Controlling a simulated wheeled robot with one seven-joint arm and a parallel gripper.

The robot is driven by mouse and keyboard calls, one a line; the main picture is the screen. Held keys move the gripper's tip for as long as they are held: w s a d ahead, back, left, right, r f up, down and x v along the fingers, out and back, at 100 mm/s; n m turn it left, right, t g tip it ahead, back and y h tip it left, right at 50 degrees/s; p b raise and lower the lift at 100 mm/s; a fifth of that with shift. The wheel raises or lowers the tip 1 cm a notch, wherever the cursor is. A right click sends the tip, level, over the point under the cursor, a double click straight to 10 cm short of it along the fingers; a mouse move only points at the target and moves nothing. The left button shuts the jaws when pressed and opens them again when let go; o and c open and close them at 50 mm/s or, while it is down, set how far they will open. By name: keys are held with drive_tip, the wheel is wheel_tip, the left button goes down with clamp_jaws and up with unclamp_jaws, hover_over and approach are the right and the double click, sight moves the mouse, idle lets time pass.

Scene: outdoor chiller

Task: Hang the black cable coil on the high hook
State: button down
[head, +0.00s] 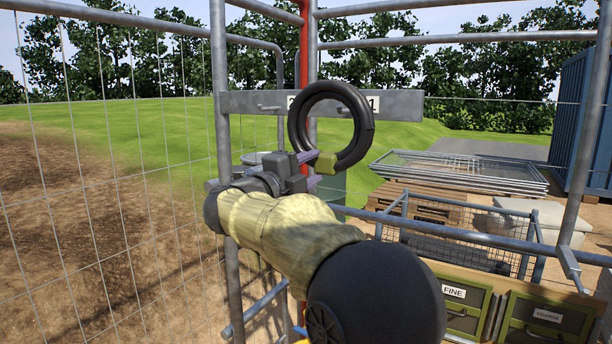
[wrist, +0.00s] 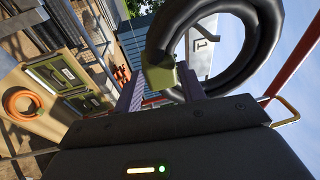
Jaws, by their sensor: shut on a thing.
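The black cable coil (head: 361,145) is held up in front of a grey hook rail (head: 405,105). An olive tab or tie sits at its lower left. My gripper (head: 312,168) is shut on the coil at this tab, with its two purple fingers on either side; the wrist view shows the same grip, with the coil (wrist: 262,60) above the fingers. The rail bears a small hook (head: 268,107) left of the coil. The coil covers part of the rail and its label. I cannot tell whether the coil touches the rail or any hook.
Scaffold posts (head: 221,100) and a wire mesh fence (head: 100,190) stand at the left. A wire basket (head: 455,242) and drawers labelled FINE (head: 455,300) and COARSE (head: 545,322) are at lower right. An orange coil (wrist: 36,100) shows in the wrist view.

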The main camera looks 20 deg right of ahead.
sight(317, 166)
drive_tip(key=shift+w+x, duration=0.2)
drive_tip(key=shift+x, duration=1.55)
drive_tip(key=shift+a+f, duration=0.1)
drive_tip(key=shift+f, duration=0.05)
drive_tip(key=shift+s, duration=0.15)
drive_tip(key=shift+w+d, duration=0.25)
drive_tip(key=shift+d, duration=0.05)
drive_tip(key=x, duration=0.4)
drive_tip(key=shift+w+f+p, duration=0.25)
drive_tip(key=shift+w+p, duration=0.05)
drive_tip(key=shift+w, duration=0.05)
drive_tip(key=shift+f, duration=0.1)
